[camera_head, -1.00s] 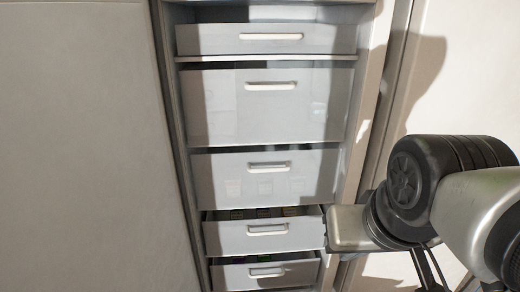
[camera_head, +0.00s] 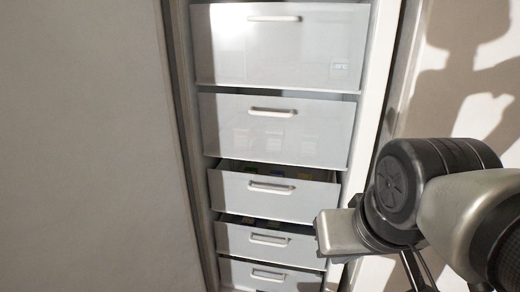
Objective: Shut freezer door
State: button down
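The freezer (camera_head: 359,150) stands open in front of me, its stack of white drawers in full view. The large pale flat panel (camera_head: 85,150) on the left runs along the freezer's left edge; I cannot tell whether it is the freezer door. Another pale surface (camera_head: 470,60) lies to the right of the freezer and carries shadows. My arm comes in from the lower right. Its silver block-shaped part (camera_head: 340,232) overlaps the right side of the lower drawers in the picture; contact cannot be told. The fingers of my gripper cannot be made out clearly.
The upper drawer (camera_head: 280,60) and the drawer below it (camera_head: 275,135) look seated. The floor is not in view.

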aim_at(96, 193)
jog(key=k+j, duration=0.15)
jog(key=j, duration=0.25)
jog(key=k+j, duration=0.15)
jog(key=j, duration=0.2)
jog(key=k+j+z, duration=0.1)
jog(key=j, duration=0.3)
jog(key=k+j, duration=0.4)
jog(key=j, duration=0.3)
jog(key=k+j, duration=0.15)
jog(key=j, duration=0.25)
jog(key=k+j+z, duration=0.1)
jog(key=j, duration=0.25)
jog(key=i, duration=0.35)
